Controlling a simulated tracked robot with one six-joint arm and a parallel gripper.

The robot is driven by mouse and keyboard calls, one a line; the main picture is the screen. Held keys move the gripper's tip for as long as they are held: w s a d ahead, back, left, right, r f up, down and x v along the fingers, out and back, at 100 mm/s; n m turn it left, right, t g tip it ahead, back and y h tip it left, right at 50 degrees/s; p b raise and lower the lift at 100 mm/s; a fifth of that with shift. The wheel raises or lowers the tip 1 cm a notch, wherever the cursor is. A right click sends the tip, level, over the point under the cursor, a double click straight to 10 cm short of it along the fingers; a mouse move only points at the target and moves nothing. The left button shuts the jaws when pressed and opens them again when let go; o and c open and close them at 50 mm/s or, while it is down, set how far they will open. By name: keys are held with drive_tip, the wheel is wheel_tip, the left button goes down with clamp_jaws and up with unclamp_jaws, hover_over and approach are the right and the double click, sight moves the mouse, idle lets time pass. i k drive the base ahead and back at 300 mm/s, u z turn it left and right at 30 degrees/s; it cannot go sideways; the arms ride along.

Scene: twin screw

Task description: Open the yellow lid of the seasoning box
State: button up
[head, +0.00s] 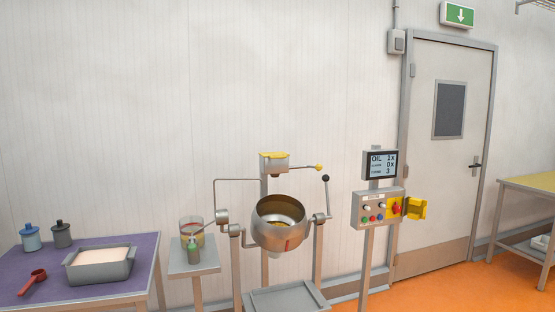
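A small grey metal box with a yellow lid (273,155) is mounted on a post above and behind the large pot, near the middle of the head view. It appears to be the seasoning box (274,166). The lid lies flat across its top and looks closed. A thin lever with a yellow knob (319,167) sticks out to the box's right. My gripper is not in view.
The round metal pot (268,234) hangs in a frame below the box. A control panel (378,208) with a screen (380,164) stands to the right. A purple table (130,253) with a grey tub (72,268) is left. Orange floor (440,290) is clear at right.

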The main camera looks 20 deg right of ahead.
sight(275, 155)
drive_tip(key=z, duration=0.3)
drive_tip(key=i, duration=1.75)
drive_tip(key=u, duration=0.65)
drive_tip(key=i, duration=0.3)
drive_tip(key=u, duration=0.2)
